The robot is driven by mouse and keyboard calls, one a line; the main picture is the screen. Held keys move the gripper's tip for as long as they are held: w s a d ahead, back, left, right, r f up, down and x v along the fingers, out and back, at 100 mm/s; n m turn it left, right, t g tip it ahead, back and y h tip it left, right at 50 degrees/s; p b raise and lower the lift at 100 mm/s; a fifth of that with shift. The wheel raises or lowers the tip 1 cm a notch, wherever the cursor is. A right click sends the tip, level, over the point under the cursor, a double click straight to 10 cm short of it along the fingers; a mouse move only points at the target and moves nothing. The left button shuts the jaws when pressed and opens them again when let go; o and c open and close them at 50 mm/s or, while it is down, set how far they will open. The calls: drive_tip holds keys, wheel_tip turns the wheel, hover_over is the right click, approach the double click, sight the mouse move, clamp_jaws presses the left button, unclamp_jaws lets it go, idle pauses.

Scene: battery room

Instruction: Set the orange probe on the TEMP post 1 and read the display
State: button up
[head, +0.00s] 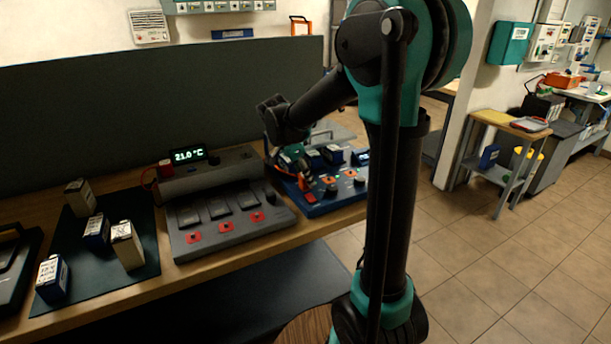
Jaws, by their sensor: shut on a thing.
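My arm reaches across the bench, and my gripper (295,168) points down over the left part of the blue unit (328,201). It is shut on the orange probe, of which only small orange-red bits show among the dark fingers. Whether the probe touches a post is too small to tell. I cannot read a TEMP label or tell which post is 1.
Several small labelled boxes stand on a dark mat (80,268) at the left of the bench (200,270). A grey panel (150,100) rises behind the bench. A wooden side table (505,122) stands at right, with open tiled floor before it.

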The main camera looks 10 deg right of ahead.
drive_tip(key=shift+f, duration=0.3)
drive_tip(key=o, duration=0.9)
drive_tip(key=v, duration=1.1)
drive_tip(key=shift+s, duration=0.15)
idle(0.4)
